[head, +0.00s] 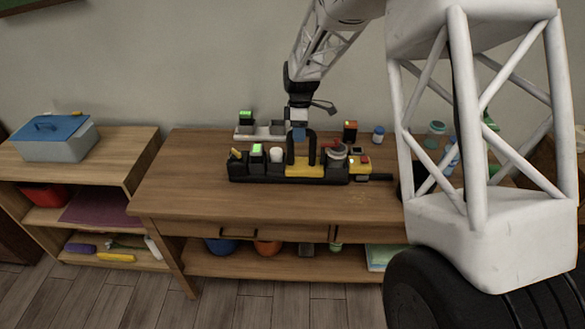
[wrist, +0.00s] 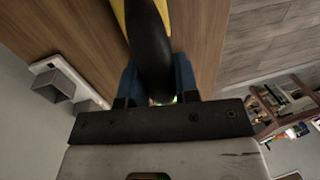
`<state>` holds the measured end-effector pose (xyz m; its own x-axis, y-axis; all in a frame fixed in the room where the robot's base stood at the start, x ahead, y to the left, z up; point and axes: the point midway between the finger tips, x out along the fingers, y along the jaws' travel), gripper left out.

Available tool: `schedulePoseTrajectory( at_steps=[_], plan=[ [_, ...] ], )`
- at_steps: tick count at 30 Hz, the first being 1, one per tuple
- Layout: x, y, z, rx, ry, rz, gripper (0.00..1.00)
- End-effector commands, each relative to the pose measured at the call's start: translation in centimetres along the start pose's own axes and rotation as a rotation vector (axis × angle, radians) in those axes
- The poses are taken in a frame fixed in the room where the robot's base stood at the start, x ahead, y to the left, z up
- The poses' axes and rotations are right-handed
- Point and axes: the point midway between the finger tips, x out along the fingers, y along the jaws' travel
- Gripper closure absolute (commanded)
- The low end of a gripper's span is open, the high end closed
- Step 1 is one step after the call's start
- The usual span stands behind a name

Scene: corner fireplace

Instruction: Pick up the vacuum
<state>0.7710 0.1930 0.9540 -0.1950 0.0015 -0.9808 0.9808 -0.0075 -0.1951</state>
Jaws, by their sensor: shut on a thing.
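The vacuum (head: 312,150) looks like a black arched handle over a yellow body. It stands at the black organizer on the wooden table, in the middle of the head view. My gripper (head: 299,133) reaches down from above at the handle's top. In the wrist view, the blue fingers of my gripper (wrist: 158,78) are shut on the black curved handle of the vacuum (wrist: 147,40), with a yellow strip beside it. I cannot tell whether the vacuum's base is resting or lifted.
The black organizer (head: 240,172) holds several small items around the vacuum. A grey tray (head: 262,131) is behind it. A blue-lidded box (head: 52,138) sits on the left shelf. The table's left part (head: 180,180) is clear.

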Motion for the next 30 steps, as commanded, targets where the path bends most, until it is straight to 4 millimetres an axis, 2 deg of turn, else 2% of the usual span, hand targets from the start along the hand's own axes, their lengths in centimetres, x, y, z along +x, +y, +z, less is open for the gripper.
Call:
schedulePoseTrajectory(
  at_steps=[20,30],
  plan=[
    [-0.6,0.0,0.0,0.000,0.001,0.003,1.00],
    [-3.7,-0.6,0.0,0.000,0.001,0.005,1.00]
  ],
)
